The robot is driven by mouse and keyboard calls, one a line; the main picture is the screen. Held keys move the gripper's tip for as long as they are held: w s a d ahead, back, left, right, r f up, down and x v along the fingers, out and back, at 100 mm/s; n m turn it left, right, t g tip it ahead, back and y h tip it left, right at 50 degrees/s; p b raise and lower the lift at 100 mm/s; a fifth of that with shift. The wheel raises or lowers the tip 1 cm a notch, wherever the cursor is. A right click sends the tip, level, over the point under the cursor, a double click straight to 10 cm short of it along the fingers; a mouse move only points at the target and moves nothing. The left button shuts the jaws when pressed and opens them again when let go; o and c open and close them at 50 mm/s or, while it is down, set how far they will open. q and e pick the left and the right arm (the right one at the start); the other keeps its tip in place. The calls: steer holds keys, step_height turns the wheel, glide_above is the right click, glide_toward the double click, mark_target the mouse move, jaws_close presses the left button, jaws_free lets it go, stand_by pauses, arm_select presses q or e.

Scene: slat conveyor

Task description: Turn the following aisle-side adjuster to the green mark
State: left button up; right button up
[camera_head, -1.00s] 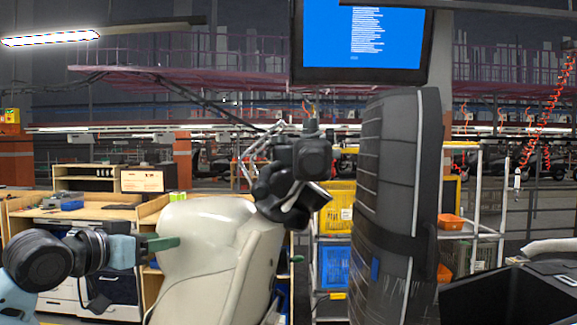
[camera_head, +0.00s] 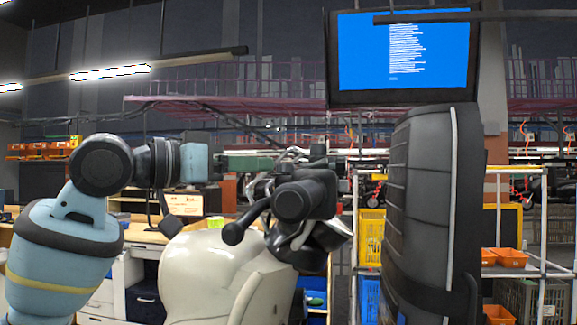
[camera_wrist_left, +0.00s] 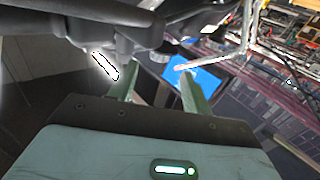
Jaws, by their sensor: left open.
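A cream-white scooter body (camera_head: 205,275) stands in the middle of the head view, with a black handlebar assembly (camera_head: 300,205) above it. I cannot make out the adjuster or a green mark for certain. My left gripper (camera_head: 272,163) reaches in from the left, its green fingers level with the top of the black assembly and partly overlapping it. In the left wrist view the two green fingers (camera_wrist_left: 157,88) are spread, with nothing held between them. Dark parts with a small round end (camera_wrist_left: 166,50) show just beyond the tips. My right gripper is not in view.
A tall black ribbed upright piece (camera_head: 425,210) stands close on the right. A blue screen (camera_head: 403,50) hangs above. Behind are a wooden workbench (camera_head: 130,235), a rack with yellow crates (camera_head: 371,237) and orange bins (camera_head: 508,257).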

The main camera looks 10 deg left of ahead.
mark_target(286, 165)
arm_select(q)
steer(key=x, duration=0.7)
steer(key=shift+w+d, duration=0.1)
steer(key=shift+d, duration=0.1)
steer(key=shift+c, duration=0.3)
steer(key=c, duration=0.9)
